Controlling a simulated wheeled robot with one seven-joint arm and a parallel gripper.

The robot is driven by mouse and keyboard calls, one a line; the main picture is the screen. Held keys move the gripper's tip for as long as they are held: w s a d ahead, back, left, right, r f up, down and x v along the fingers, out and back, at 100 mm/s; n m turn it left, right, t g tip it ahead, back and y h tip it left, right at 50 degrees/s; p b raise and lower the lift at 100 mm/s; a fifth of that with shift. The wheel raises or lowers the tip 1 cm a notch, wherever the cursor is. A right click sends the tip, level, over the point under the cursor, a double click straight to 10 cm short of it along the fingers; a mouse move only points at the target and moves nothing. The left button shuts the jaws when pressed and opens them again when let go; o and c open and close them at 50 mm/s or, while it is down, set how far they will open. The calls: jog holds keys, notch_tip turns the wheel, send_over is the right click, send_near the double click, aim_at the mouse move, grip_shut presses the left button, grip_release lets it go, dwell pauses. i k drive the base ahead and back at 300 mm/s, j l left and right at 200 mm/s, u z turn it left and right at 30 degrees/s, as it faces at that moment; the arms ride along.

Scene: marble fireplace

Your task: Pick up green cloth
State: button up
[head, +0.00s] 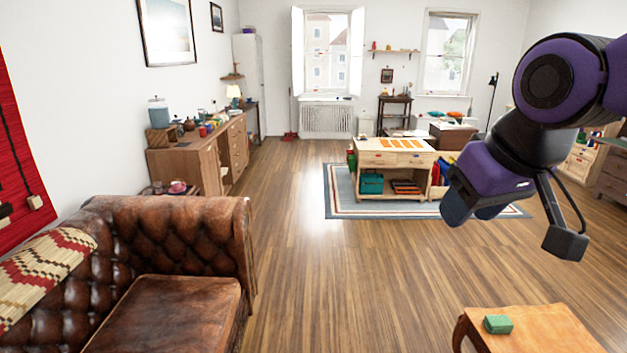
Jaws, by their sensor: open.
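The green cloth (498,324) looks like a small, folded, block-shaped bundle. It lies on the light wooden table (540,335) at the bottom right of the head view, near the table's left side.
A brown leather sofa (170,235) fills the lower left. A wooden workbench (390,157) stands on a rug (338,195) farther back. A long sideboard (200,160) lines the left wall. The wooden floor (345,275) between the sofa and the small table is clear.

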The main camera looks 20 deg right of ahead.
aim_at(494, 323)
jog(key=i+l+z, duration=0.1)
jog(key=i+z, duration=0.15)
jog(key=i, duration=1.35)
jog(key=i+j+z, duration=0.1)
jog(key=i+z, duration=0.35)
jog(key=i+j+z, duration=0.2)
jog(key=z, duration=0.25)
jog(key=i+z, duration=0.1)
jog(key=z, duration=0.65)
